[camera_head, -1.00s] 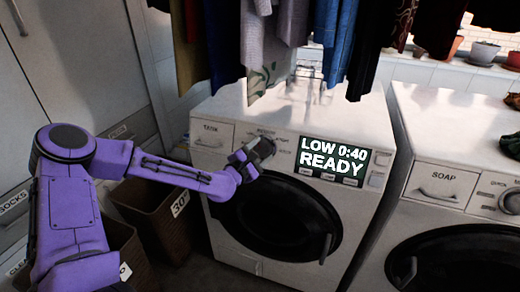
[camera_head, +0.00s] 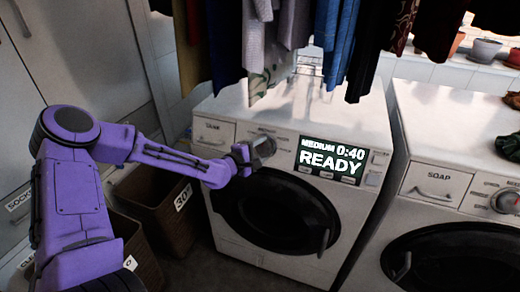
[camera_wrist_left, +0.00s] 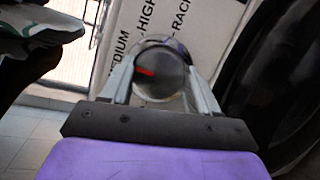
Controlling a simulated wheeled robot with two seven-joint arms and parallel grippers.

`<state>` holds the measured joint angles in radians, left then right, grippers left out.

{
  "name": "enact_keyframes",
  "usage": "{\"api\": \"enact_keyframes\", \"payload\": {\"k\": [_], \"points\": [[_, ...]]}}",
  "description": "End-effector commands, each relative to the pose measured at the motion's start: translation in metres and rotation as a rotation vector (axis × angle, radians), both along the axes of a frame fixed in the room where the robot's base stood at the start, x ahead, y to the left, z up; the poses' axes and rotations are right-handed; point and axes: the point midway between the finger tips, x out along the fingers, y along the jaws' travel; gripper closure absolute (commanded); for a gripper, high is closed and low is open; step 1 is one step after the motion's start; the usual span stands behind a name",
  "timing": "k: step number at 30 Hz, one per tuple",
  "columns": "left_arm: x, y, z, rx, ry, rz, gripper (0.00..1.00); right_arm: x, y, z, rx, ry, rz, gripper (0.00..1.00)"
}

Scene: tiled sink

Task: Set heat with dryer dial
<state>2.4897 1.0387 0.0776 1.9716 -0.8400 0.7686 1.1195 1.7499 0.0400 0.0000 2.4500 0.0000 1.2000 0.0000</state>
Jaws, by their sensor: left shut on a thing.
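The dryer (camera_head: 345,112) is the left white machine. Its display (camera_head: 333,159) reads "MEDIUM 0:40 READY". The dial (camera_head: 264,147) sits on the panel left of the display. It also shows in the left wrist view as a round grey knob (camera_wrist_left: 158,75) with a red pointer mark, beside the printed words MEDIUM, HIGH and RACK. My left gripper (camera_head: 250,155) is shut on the dial, with one finger on each side in the left wrist view (camera_wrist_left: 160,85). The gripper hides part of the dial in the head view. My right gripper is not in view.
Clothes (camera_head: 285,40) hang low over the dryer top. A second machine with a soap drawer (camera_head: 437,183) stands close on the right. Brown laundry baskets (camera_head: 160,200) stand on the floor at the left. The dryer's round door (camera_head: 275,210) is below the dial.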

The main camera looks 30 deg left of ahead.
Motion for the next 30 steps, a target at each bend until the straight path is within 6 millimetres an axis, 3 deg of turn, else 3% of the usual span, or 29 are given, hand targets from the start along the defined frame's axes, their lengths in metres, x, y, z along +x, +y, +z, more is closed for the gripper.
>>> {"api": "enact_keyframes", "payload": {"k": [11, 12, 13, 14, 23, 30], "points": [[0.0, 0.0, -0.001, 0.003, 0.002, -0.001, 0.7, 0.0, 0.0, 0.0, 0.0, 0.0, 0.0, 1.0], [0.0, 0.0, -0.001, 0.003, 0.002, -0.001, 0.27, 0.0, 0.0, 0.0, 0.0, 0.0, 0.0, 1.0], [0.0, 0.0, -0.001, 0.003, 0.002, -0.001, 0.17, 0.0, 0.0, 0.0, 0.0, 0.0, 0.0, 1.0], [0.0, 0.0, -0.001, 0.003, 0.002, -0.001, 0.14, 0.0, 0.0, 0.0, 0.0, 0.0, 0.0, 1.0], [-0.002, 0.0, 0.001, 0.002, 0.001, -0.001, 0.14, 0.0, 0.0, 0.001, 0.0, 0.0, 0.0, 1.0], [-0.034, 0.004, 0.012, 0.001, -0.003, 0.0, 0.14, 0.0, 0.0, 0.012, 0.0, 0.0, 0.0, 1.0]]}}
